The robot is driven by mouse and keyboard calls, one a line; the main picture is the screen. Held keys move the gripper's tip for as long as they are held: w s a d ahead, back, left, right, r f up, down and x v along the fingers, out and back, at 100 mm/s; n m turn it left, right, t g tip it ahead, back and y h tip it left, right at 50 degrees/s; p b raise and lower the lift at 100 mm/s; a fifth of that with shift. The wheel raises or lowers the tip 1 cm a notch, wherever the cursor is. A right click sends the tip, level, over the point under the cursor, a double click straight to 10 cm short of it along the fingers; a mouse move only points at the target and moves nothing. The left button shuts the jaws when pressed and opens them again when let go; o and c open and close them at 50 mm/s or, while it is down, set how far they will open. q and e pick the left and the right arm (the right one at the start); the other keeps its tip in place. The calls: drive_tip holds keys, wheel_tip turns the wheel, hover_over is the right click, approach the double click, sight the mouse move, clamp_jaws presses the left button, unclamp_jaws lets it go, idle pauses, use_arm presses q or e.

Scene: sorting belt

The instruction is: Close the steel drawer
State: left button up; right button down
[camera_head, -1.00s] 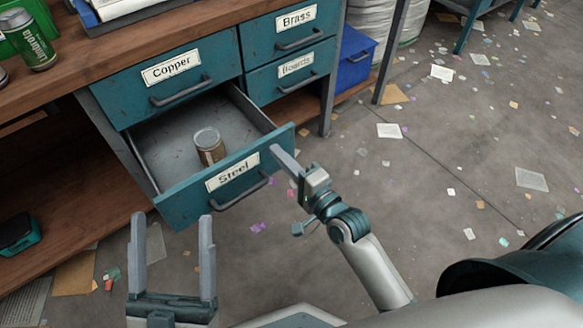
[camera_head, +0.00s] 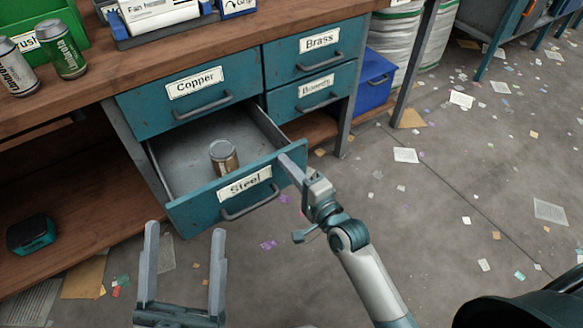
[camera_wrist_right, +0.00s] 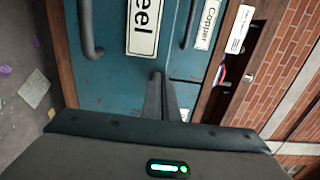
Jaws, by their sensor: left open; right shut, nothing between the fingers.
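The steel drawer (camera_head: 190,205) is a teal drawer with a "Steel" label, pulled out below the Copper drawer. A can (camera_head: 224,158) stands inside it. Its dark handle (camera_head: 250,205) is on the front. My right gripper (camera_head: 290,165) is shut and empty, its fingertips at the right end of the drawer front. In the right wrist view the fingers (camera_wrist_right: 160,95) point at the teal front beside the "Steel" label; whether they touch cannot be told. My left gripper (camera_head: 184,250) is open and empty, in front of and below the drawer's left part.
The Copper drawer (camera_head: 190,90), Brass drawer (camera_head: 315,45) and Boards drawer (camera_head: 315,92) are shut. Cans (camera_head: 62,50) and a green bin (camera_head: 30,22) stand on the bench top. A blue bin (camera_head: 374,80) sits on the right. Paper scraps litter the open floor.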

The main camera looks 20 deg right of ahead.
drive_tip(key=x, duration=0.2)
drive_tip(key=p+x, duration=0.1)
drive_tip(key=x, duration=0.2)
drive_tip(key=shift+w+a+r, duration=0.1)
drive_tip(key=shift+w+r, duration=0.15)
use_arm(q)
wheel_tip(320, 180, down, 6)
drive_tip(key=w+g+y, duration=0.1)
drive_tip(key=w+g, duration=0.1)
drive_tip(key=g, duration=0.2)
wheel_tip(320, 180, up, 7)
drive_tip(key=s+t+h+b, duration=0.1)
drive_tip(key=s+t+b, duration=0.1)
drive_tip(key=t, duration=0.2)
drive_tip(key=shift+s+a+t, duration=0.2)
drive_tip(key=shift+a+t, duration=0.05)
drive_tip(key=shift+t, duration=0.15)
use_arm(e)
drive_tip(key=x, duration=1.8)
drive_tip(key=shift+w, duration=0.25)
